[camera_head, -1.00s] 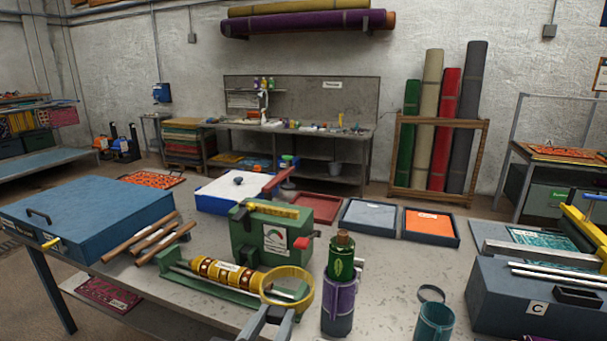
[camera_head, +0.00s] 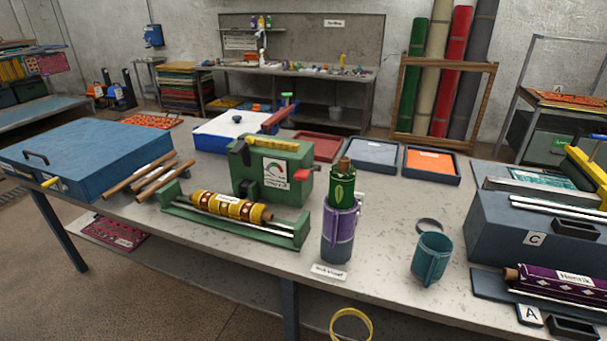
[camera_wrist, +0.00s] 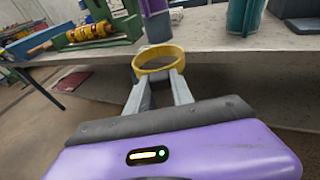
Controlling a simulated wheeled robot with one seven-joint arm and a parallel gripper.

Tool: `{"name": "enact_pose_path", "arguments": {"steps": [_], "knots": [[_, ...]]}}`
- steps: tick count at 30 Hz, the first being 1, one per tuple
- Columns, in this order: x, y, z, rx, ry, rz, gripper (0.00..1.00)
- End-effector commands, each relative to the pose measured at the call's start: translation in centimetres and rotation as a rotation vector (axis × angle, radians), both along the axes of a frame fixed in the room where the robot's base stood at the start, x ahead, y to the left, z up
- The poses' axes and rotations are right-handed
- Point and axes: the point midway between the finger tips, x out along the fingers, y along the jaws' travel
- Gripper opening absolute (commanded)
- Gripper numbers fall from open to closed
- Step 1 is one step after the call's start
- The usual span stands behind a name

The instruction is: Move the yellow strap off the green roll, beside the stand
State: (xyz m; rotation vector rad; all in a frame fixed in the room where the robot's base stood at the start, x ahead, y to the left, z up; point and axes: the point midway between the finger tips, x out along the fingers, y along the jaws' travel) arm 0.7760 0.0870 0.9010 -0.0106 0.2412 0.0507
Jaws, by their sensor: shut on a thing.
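The yellow strap (camera_head: 352,312) is a round band at the bottom of the head view, in front of the table's near edge. In the wrist view, the yellow strap (camera_wrist: 158,71) is at the tips of my gripper (camera_wrist: 158,82), which is shut on it. My gripper is out of the head view. The green roll (camera_head: 341,190) stands upright on the table with a purple strap (camera_head: 340,222) around it; its dark lower part (camera_head: 336,250) looks like the stand. The yellow strap is apart from the roll. The wrist view cuts off the roll's top.
A teal cup (camera_head: 431,258) and a grey ring (camera_head: 429,225) stand right of the roll. A green holder (camera_head: 285,233) with a yellow patterned roll lies left, before a green machine (camera_head: 262,180). Blue-grey block C (camera_head: 500,232) is at right. Table between roll and cup is bare.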

Motion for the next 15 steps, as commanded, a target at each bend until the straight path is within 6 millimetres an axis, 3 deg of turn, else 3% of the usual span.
{"name": "enact_pose_path", "arguments": {"steps": [1, 6, 10, 15], "knots": [[-0.8, -1.8, -2.1, -0.009, 0.005, -0.001, 0.00], [-2.6, -6.1, -5.3, -0.007, 0.002, -0.030, 0.00], [-3.5, -8.0, -6.5, -0.001, 0.000, -0.043, 0.00], [-3.9, -8.8, -7.1, 0.002, -0.002, -0.049, 0.00]]}}
